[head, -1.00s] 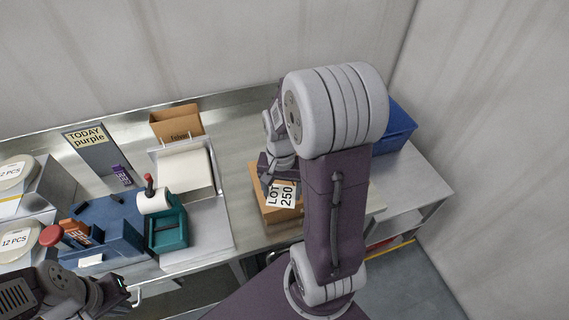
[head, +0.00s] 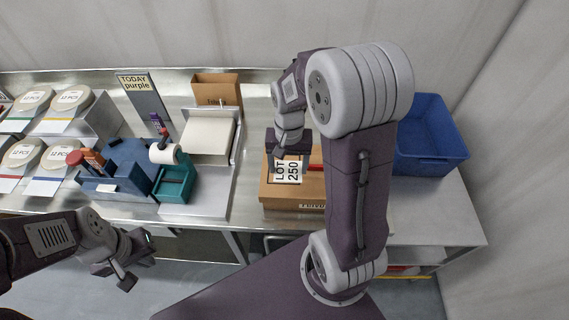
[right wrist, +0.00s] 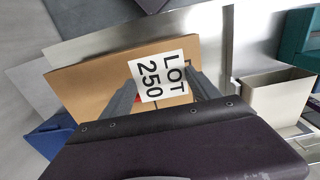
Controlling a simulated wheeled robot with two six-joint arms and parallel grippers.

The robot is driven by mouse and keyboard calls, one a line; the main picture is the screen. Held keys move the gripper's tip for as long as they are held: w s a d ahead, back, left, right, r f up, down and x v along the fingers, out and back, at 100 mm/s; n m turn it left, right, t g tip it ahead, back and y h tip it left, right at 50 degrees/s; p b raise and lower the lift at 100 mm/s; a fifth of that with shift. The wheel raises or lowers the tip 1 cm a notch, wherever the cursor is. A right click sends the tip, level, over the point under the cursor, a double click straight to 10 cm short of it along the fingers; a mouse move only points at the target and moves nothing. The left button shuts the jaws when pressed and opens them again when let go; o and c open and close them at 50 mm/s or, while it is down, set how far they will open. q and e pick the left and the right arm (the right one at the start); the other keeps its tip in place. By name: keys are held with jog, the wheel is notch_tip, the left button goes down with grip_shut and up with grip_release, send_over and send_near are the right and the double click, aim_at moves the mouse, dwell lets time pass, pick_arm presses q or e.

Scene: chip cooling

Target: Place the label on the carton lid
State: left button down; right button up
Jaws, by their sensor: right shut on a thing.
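The label (head: 288,172) is white with black text "LOT 250". My right gripper (head: 287,158) is shut on it over the brown carton (head: 292,203). In the right wrist view the label (right wrist: 161,78) shows between the two grey fingers, in front of the carton lid (right wrist: 100,75). I cannot tell whether the label touches the lid. My right arm hides part of the carton's right side in the head view. My left gripper (head: 126,270) hangs in front of the bench at lower left, away from the carton; its finger gap is unclear.
A blue bin (head: 432,140) stands right of my right arm. Left of the carton are a teal dispenser (head: 174,182), a cream-topped flat unit (head: 208,136), an open brown box (head: 217,89), a "TODAY purple" sign (head: 143,98) and a blue tool holder (head: 128,165).

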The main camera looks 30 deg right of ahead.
aim_at(284, 163)
jog(key=w+f, duration=0.1)
jog(key=w, duration=0.1)
jog(key=w+d+f, duration=0.1)
jog(key=w, duration=0.1)
jog(key=w+d+f+p, duration=0.1)
jog(key=w, duration=0.1)
jog(key=shift+d+f, duration=0.1)
jog(key=shift+f, duration=0.15)
jog(key=shift+w+f, duration=0.3)
jog(key=shift+s+f, duration=0.1)
jog(key=shift+f, duration=0.1)
notch_tip(284, 163, down, 4)
jog(key=shift+r+p, duration=0.25)
jog(key=shift+p, duration=0.25)
jog(key=shift+d+f, duration=0.1)
